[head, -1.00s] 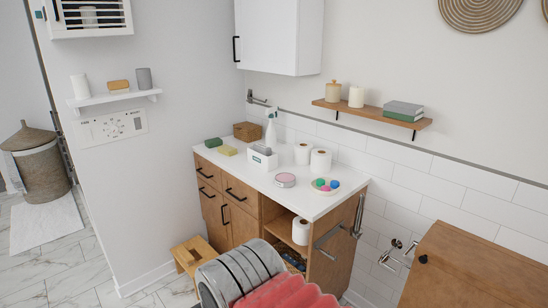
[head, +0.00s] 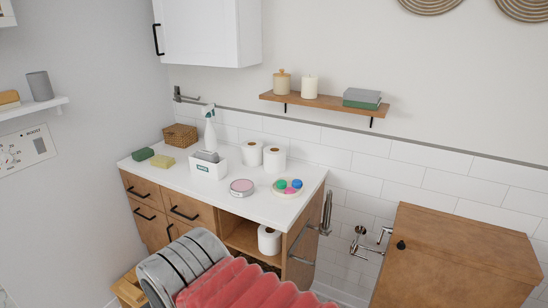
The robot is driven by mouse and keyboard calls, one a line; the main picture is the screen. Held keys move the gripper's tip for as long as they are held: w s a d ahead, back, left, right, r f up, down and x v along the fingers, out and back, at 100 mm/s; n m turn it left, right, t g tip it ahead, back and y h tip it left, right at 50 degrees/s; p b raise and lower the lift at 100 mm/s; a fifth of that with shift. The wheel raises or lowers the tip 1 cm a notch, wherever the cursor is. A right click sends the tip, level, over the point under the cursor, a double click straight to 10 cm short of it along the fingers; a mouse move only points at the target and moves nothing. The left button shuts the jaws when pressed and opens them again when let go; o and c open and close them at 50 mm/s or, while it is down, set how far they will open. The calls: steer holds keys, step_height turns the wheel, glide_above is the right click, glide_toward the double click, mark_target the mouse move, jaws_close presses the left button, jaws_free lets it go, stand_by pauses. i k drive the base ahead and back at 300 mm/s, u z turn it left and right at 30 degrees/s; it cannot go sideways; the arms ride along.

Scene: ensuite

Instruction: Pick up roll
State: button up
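Three white rolls with brown cores show in the head view. Two stand upright side by side at the back of the white counter (head: 215,194): the left roll (head: 252,154) and the right roll (head: 274,161). A third roll (head: 269,241) stands in the open shelf (head: 242,237) of the wooden cabinet under the counter. My gripper is not in view, so its state and its place relative to the rolls do not show.
Near the rolls are a white box (head: 208,169), a spray bottle (head: 210,134), a pink-lidded tin (head: 241,188) and a dish of coloured balls (head: 288,187). A grey banded and red ridged shape hides part of the cabinet front. A wooden cabinet (head: 450,260) stands at right.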

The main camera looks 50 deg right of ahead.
mark_target(274, 156)
steer(key=z, duration=0.45)
steer(key=i, duration=1.45)
steer(key=z, duration=0.5)
